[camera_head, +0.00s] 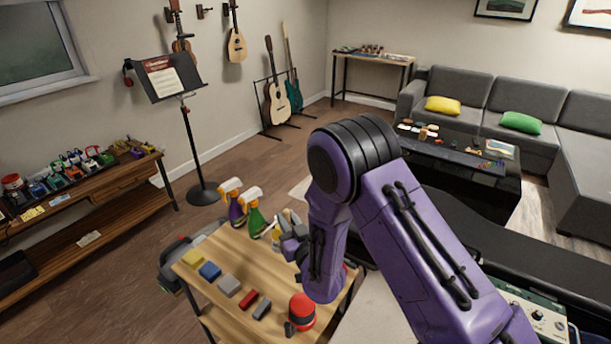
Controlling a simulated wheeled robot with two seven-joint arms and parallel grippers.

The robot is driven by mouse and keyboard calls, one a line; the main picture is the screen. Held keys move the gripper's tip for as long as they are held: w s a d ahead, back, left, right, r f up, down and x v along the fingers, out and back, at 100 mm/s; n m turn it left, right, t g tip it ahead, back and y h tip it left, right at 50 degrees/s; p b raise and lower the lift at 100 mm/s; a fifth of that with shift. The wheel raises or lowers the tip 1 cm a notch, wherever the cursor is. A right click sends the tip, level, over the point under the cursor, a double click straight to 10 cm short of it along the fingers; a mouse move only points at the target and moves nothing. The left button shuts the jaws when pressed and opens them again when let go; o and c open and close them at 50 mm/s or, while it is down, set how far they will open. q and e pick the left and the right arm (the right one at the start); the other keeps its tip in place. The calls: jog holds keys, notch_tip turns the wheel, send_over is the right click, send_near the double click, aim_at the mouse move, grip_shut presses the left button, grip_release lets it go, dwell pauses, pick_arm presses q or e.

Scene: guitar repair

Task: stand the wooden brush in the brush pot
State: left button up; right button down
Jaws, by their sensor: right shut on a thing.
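My right arm comes in from the lower right. Its gripper (289,240) is over the far right part of the wooden side table (222,248). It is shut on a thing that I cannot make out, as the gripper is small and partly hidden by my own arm. Pale and grey shapes (292,217) show just behind the gripper; I cannot tell what they are. I cannot make out the wooden brush or the brush pot for certain. My left gripper is not in view.
Two spray bottles, purple (235,206) and green (255,218), stand at the table's back. A row of yellow (193,259), blue (209,271), grey (229,286) and red (248,300) blocks lies in front. A red round container (302,312) is near the front right.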

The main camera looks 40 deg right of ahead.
pick_arm(q)
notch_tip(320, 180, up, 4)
jog(key=p, duration=0.2)
pick_arm(e)
jog(key=w+d+r+m+h, duration=0.1)
jog(key=w+d+r+h, duration=0.2)
jog(key=d, duration=0.5)
pick_arm(q)
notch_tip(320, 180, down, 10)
jog(key=b, duration=1)
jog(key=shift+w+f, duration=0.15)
pick_arm(e)
notch_tip(320, 180, down, 11)
jog(key=y, duration=0.1)
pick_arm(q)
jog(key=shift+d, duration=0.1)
pick_arm(e)
jog(key=shift+w+a, duration=0.1)
jog(key=c, duration=0.9)
grip_release()
